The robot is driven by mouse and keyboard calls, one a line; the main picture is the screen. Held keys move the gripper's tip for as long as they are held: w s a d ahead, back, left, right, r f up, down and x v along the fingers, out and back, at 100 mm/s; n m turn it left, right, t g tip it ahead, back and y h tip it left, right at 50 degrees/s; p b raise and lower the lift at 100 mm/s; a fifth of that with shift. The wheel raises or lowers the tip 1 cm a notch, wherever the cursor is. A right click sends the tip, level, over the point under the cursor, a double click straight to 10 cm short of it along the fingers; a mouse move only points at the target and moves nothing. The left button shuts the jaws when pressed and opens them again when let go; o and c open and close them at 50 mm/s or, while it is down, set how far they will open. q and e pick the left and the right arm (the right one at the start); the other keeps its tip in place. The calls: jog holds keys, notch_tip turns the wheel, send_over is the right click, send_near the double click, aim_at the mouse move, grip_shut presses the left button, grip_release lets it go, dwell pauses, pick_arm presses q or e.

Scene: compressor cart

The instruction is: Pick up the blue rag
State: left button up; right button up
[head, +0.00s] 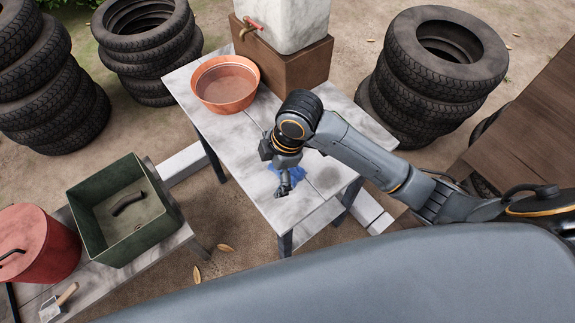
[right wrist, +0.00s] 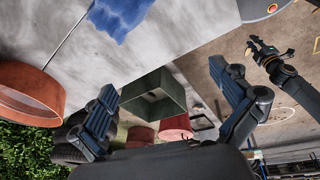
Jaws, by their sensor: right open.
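The blue rag (head: 296,174) lies crumpled on the pale table (head: 252,135), near its front part. My right gripper (head: 284,188) is over the table beside the rag and hides part of it in the head view. In the right wrist view the rag (right wrist: 122,18) shows at the top, beyond the fingers and not between them. There the right gripper (right wrist: 163,80) is open and empty, its two fingers spread wide. My left gripper (right wrist: 257,48) shows small at the upper right of that view; its jaws are too small to read.
An orange basin (head: 226,88) and a brown box (head: 285,70) under a white tank (head: 290,18) stand farther back on the table. A green bin (head: 123,211) and a red bucket (head: 35,245) stand on a bench at left. Tire stacks (head: 445,50) surround the table.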

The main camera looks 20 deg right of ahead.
jog(key=w+d+r+n+g+h, duration=0.1)
jog(key=w+d+r+n+h, duration=0.25)
jog(key=d+r+n, duration=0.25)
jog(key=shift+y, duration=0.35)
jog(key=f, duration=0.5)
jog(key=w+f+p, duration=0.1)
jog(key=f, duration=0.2)
jog(key=shift+a+f, duration=0.1)
jog(key=shift+f, duration=0.1)
jog(key=f, duration=0.1)
jog(key=f+p, duration=0.1)
jog(key=f, duration=0.2)
jog(key=shift+s+a, duration=0.1)
jog(key=shift+a, duration=0.15)
jog(key=shift+f, duration=0.65)
jog(key=c, duration=1)
